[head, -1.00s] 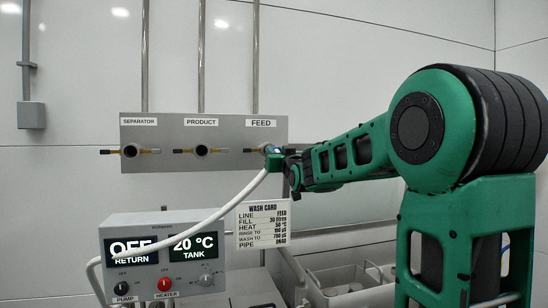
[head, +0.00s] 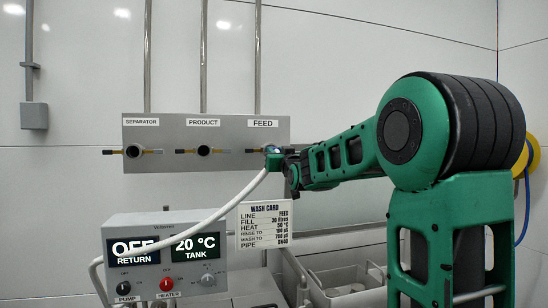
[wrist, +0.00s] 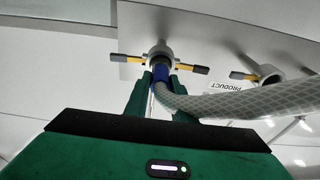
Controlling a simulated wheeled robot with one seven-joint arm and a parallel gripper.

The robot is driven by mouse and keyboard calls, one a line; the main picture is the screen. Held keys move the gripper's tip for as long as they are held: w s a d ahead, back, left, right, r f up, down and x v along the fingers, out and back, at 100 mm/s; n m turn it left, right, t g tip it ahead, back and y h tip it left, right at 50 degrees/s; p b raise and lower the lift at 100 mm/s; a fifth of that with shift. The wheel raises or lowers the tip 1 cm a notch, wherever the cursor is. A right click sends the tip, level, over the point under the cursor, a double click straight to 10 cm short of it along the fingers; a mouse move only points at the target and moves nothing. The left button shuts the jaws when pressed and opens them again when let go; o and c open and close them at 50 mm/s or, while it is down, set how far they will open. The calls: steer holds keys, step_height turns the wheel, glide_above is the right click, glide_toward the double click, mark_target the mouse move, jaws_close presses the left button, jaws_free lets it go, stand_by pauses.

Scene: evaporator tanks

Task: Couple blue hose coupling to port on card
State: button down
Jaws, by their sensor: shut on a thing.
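My gripper (head: 273,160) is in front of the FEED port at the right end of the grey port panel (head: 160,134). In the wrist view my gripper (wrist: 160,82) is shut on the blue hose coupling (wrist: 161,76), with the pale braided hose (wrist: 240,101) trailing to the right. The coupling's end meets the round FEED port (wrist: 160,52), which has yellow-and-black handles on both sides. I cannot tell whether it is fully seated. The wash card (head: 264,223) reads LINE FEED. In the head view my gripper mostly hides the port and coupling.
The PRODUCT port (head: 203,151) and SEPARATOR port (head: 132,151) are open to the left. The white hose hangs down across the control box (head: 167,262), which reads OFF and 20 °C. A grey bin (head: 345,283) stands below my arm.

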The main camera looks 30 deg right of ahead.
steer(key=shift+w, duration=0.2)
steer(key=c, duration=1.4)
jaws_free()
steer(key=shift+c, duration=0.2)
steer(key=v, duration=1)
steer(key=shift+s, duration=0.25)
steer(key=shift+f, duration=0.15)
